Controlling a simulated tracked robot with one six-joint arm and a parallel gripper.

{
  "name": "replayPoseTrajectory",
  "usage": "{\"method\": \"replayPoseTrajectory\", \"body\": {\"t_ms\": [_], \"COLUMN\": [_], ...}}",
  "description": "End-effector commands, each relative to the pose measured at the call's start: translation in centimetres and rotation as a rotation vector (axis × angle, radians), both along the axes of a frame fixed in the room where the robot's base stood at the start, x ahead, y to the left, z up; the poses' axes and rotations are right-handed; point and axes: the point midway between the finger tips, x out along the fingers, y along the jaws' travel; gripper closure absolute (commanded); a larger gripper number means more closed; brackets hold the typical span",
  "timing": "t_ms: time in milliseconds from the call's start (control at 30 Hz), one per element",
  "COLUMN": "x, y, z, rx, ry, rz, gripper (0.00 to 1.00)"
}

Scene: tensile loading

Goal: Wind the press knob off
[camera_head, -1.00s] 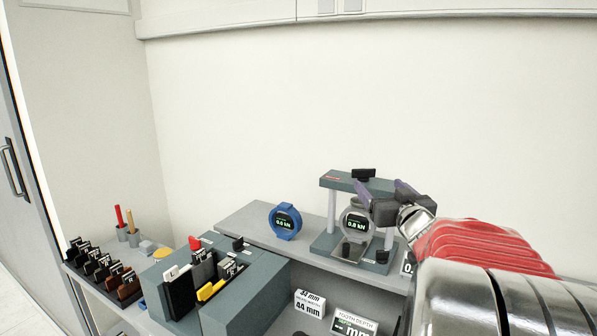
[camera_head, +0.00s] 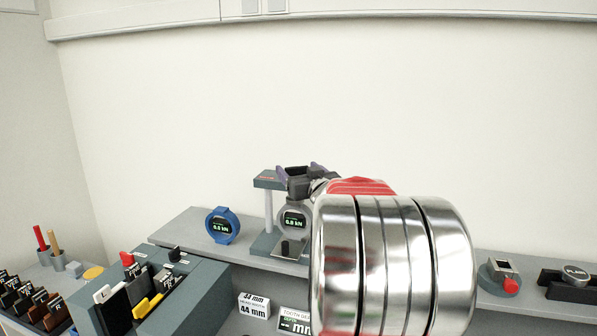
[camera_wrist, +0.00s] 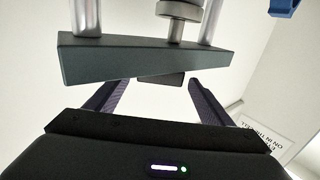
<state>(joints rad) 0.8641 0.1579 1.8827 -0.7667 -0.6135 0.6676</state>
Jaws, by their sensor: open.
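The press (camera_head: 269,181) stands on the shelf in the head view, with a dark top beam, metal posts and a round dial reading 0.8 kN (camera_head: 294,220). In the wrist view its beam (camera_wrist: 140,58) looks upside down, with a metal screw part beyond it. The dark press knob (camera_wrist: 160,78) shows partly past the beam edge, between my two purple fingers. My gripper (camera_wrist: 152,86) is open, one finger on each side, with gaps to the knob. In the head view my gripper (camera_head: 302,172) is at the top of the press, and my arm hides the press's right side.
A blue dial gauge (camera_head: 222,225) stands left of the press. A grey block with holders (camera_head: 205,295) is at front left. A 44 mm label (camera_head: 254,305) sits below the shelf. A device with a red knob (camera_head: 500,275) is to the right.

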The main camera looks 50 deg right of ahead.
Motion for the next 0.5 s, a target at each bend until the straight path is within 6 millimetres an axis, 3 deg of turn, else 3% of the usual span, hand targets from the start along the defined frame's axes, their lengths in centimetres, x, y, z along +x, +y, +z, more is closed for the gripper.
{"method": "replayPoseTrajectory", "body": {"t_ms": [267,500], "x": [0.05,0.01], "y": [-0.04,-0.06], "z": [0.02,0.02], "rx": [0.0,-0.001], "ry": [0.0,0.0], "rz": [0.0,-0.001], "gripper": [0.25,0.42]}}
